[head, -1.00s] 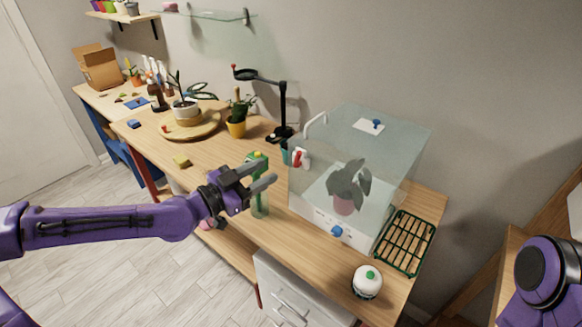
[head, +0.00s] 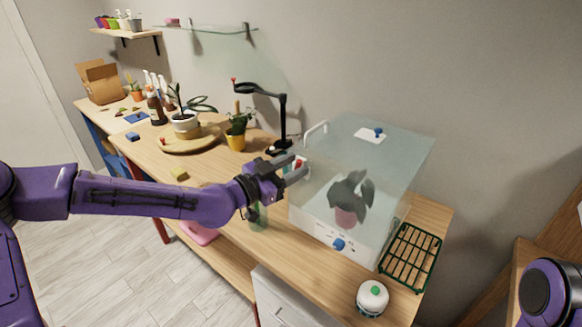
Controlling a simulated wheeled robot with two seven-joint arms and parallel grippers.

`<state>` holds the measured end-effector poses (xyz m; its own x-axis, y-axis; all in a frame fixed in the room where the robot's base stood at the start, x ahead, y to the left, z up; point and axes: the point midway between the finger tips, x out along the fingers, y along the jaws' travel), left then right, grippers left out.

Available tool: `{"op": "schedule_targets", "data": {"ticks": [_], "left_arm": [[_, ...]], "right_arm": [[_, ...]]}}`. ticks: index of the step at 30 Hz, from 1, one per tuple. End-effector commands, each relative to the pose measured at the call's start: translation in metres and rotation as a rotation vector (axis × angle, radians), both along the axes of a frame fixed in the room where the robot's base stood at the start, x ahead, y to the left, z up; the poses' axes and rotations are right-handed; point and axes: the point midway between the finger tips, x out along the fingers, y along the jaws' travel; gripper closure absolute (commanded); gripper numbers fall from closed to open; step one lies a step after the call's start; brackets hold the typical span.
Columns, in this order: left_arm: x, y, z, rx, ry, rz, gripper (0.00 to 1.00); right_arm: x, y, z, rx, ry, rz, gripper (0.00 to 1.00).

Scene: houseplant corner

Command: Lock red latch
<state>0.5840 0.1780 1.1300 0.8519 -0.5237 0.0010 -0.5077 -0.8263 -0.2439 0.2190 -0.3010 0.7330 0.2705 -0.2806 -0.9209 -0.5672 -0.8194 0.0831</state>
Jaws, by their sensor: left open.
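The clear glass case (head: 385,150) stands on the wooden bench, with a white lower panel. The red latch (head: 298,163) is a small red part with white beside it at the case's left front. My left gripper (head: 296,168) is open, its fingers pointing right at the latch and partly covering it. I cannot tell whether a finger touches it, nor how far the latch is turned. My right gripper is out of view.
A potted dark-leaved plant (head: 347,205) is inside the case. A blue knob (head: 339,244) is on its front panel. A green bottle (head: 257,215) stands below my left gripper. A green-framed slatted rack (head: 410,256) and a white jar (head: 372,298) are at the right.

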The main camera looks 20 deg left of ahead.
Motion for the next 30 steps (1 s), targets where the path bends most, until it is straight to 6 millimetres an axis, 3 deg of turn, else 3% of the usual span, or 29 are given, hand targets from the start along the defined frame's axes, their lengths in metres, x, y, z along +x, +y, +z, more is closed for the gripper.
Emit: {"op": "schedule_targets", "data": {"ticks": [1, 4, 5, 10, 17, 27, 28, 30], "left_arm": [[0.0, 0.0, 0.0, 0.0, 0.0, 0.0, 0.63], [0.0, 0.0, 0.0, 0.0, 0.0, 0.0, 0.96], [0.0, 0.0, 0.0, 0.001, -0.001, 0.0, 1.0], [0.0, 0.001, -0.002, -0.011, 0.004, 0.0, 1.0], [0.003, 0.009, -0.006, -0.204, 0.071, 0.002, 1.0], [0.003, 0.011, -0.001, -0.252, 0.094, 0.0, 1.0], [0.003, 0.011, -0.001, -0.252, 0.094, 0.0, 0.82], [0.003, 0.011, -0.001, -0.252, 0.094, 0.001, 0.6]], "right_arm": [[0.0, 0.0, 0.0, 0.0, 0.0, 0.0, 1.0], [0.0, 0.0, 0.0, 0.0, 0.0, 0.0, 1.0], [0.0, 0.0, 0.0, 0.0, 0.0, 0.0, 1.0], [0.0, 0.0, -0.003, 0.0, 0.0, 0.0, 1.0], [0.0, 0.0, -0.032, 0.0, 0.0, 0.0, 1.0], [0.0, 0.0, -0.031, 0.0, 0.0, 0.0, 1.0], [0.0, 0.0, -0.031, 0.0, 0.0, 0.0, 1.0], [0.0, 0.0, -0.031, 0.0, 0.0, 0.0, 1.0]]}}
